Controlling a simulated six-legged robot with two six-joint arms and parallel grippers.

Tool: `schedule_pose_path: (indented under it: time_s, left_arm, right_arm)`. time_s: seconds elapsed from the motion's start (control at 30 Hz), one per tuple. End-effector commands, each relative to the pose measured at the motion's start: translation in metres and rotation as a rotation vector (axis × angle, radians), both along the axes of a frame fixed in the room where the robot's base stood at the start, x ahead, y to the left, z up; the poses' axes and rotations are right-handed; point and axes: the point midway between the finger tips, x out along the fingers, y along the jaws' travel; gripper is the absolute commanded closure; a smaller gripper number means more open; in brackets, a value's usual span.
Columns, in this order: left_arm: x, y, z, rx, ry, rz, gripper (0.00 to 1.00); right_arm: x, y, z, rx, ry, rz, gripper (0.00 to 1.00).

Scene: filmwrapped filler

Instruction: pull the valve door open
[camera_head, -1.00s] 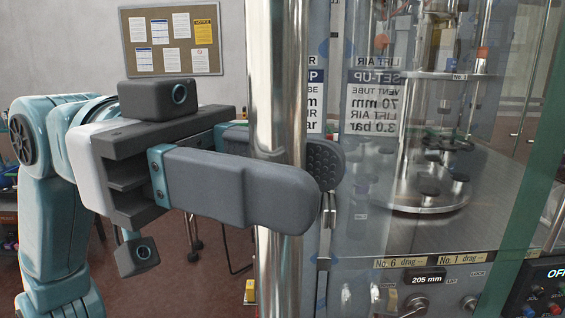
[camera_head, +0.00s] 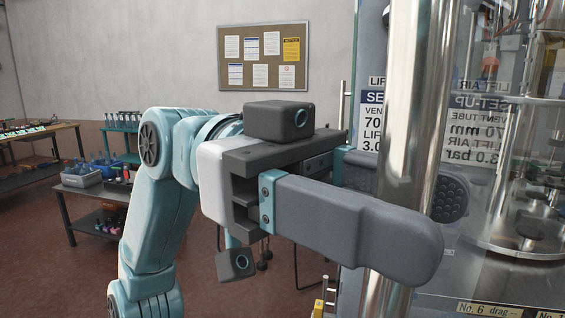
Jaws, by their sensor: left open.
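The valve door appears to be part of the machine's clear front at the right, where a printed "SET-UP" panel (camera_head: 478,122) shows through or on the glazing. I cannot tell exactly where the door's edges run. A thick polished vertical bar (camera_head: 412,120) stands in front of it; whether it belongs to the door is unclear. My left gripper (camera_head: 436,226) is open around this bar. Its near finger crosses in front of the bar and its far, studded finger shows behind it. Contact with the bar is unclear. My right gripper is not in view.
A notice board (camera_head: 263,57) hangs on the back wall. Benches with bins (camera_head: 85,176) stand at the left. The reddish floor (camera_head: 60,270) in front of them is clear.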

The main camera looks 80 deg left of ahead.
Motion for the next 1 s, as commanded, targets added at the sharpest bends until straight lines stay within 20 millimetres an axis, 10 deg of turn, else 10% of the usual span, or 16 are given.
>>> schedule_pose_path:
  time_s: [0.6, 1.0]
  left_arm:
    - [-0.074, 0.11, 0.001, -0.004, -0.004, 0.002, 0.47]
    - [-0.091, 0.135, 0.0, 0.0, 0.0, 0.001, 0.47]
  right_arm:
    - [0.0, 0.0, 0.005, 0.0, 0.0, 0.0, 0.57]
    - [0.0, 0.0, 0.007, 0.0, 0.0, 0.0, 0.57]
